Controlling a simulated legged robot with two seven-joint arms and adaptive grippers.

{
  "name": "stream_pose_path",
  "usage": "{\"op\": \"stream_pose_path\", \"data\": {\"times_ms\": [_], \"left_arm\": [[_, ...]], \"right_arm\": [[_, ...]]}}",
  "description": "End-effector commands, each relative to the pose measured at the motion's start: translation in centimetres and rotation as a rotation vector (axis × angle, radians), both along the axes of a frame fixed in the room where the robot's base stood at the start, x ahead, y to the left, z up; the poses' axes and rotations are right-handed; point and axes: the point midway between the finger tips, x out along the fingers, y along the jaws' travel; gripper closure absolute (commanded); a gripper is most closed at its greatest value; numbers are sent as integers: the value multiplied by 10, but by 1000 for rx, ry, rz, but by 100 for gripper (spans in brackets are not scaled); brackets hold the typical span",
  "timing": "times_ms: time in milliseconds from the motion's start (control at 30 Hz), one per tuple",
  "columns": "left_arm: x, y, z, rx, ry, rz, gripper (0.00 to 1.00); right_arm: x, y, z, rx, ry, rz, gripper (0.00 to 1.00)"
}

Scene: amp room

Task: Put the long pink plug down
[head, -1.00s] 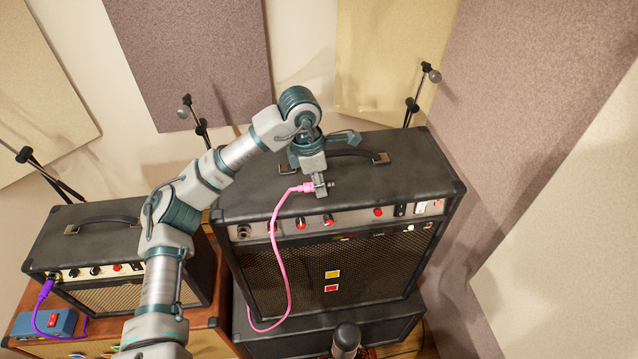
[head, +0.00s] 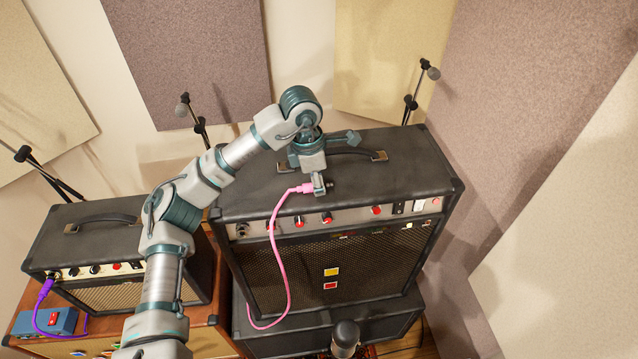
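The long pink plug (head: 305,188) is at my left gripper (head: 319,188), above the front part of the large black amp's top (head: 260,190). My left gripper looks shut on the plug, with the plug's body sticking out to the left and a small metal tip to the right. I cannot tell whether the plug touches the amp top. Its pink cable (head: 279,260) hangs down the amp's front grille and loops at the bottom. My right gripper is out of view.
The large amp's handle (head: 345,154) lies behind my gripper, and its knob panel (head: 350,219) runs below. A smaller amp (head: 115,225) with a purple plug (head: 46,288) stands left, above a blue pedal (head: 45,322). A microphone (head: 346,334) is at the bottom. The amp top's right side is clear.

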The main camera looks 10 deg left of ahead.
Motion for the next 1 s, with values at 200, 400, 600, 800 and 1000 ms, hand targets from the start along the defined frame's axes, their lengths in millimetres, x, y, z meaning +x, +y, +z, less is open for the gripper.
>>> {"op": "stream_pose_path", "data": {"times_ms": [200,400,600,800,1000], "left_arm": [[-3,5,50,-4,-10,1,54],[-7,12,98,-3,-12,3,54],[-8,16,122,-4,-8,1,54],[-8,17,126,-4,-7,0,54],[-8,16,126,-4,-7,0,54]], "right_arm": [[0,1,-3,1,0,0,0],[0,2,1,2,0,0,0],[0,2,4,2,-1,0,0],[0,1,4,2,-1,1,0],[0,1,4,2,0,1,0]]}}
